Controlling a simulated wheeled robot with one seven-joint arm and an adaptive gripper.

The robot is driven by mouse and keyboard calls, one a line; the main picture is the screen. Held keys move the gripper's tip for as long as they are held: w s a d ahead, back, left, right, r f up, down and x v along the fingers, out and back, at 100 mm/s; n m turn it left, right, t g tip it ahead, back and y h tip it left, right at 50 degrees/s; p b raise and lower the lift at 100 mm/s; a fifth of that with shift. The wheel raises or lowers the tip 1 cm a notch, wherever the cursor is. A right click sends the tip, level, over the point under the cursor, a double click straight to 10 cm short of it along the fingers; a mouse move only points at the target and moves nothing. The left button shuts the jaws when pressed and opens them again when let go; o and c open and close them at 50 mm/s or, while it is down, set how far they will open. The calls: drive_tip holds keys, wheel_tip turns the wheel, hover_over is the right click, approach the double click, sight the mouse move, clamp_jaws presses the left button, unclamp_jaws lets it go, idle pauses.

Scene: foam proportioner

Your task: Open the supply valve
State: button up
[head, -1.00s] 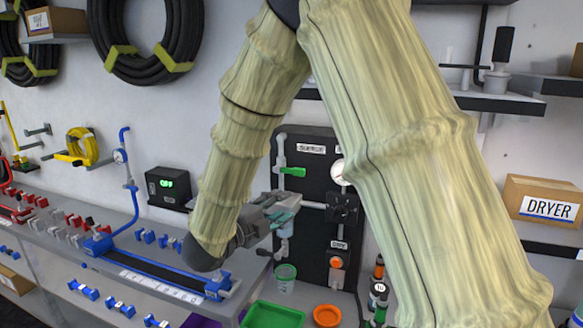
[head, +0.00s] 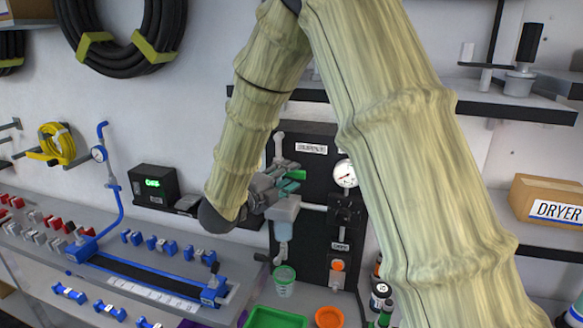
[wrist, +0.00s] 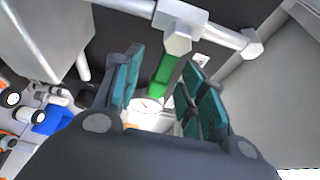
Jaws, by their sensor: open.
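The supply valve is a green lever (wrist: 165,76) on a pale pipe fitting with a hexagonal end (wrist: 178,38), in the wrist view. In the head view its green handle (head: 296,174) shows just below the SUPPLY label (head: 311,149), partly hidden by my gripper (head: 284,183). In the wrist view my gripper (wrist: 162,72) is open, with one teal-padded finger on each side of the lever. The lever appears between the fingers, with gaps on both sides. I cannot tell how deep it sits between the pads.
The black panel carries a gauge (head: 345,173), a dark valve block (head: 346,209) and an orange knob (head: 337,265). A blue clamp rail (head: 140,281) lies left.

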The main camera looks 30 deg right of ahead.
drive_tip(key=shift+w+d+f, duration=0.1)
drive_tip(key=shift+w+d, duration=0.25)
drive_tip(key=shift+w, duration=0.3)
drive_tip(key=shift+w+d+p, duration=0.1)
drive_tip(key=shift+d+p, duration=0.2)
drive_tip(key=shift+s+d, duration=0.25)
drive_tip(key=shift+s+d+r, duration=0.15)
drive_tip(key=shift+s+r, duration=0.25)
drive_tip(key=shift+s, duration=0.25)
drive_tip(key=shift+w+f, duration=0.3)
drive_tip(key=shift+w, duration=0.2)
drive_tip(key=shift+c, duration=0.2)
drive_tip(key=shift+w+f, duration=0.1)
drive_tip(key=shift+w, duration=0.15)
drive_tip(key=c, duration=0.3)
drive_tip(key=shift+s, duration=0.3)
clamp_jaws()
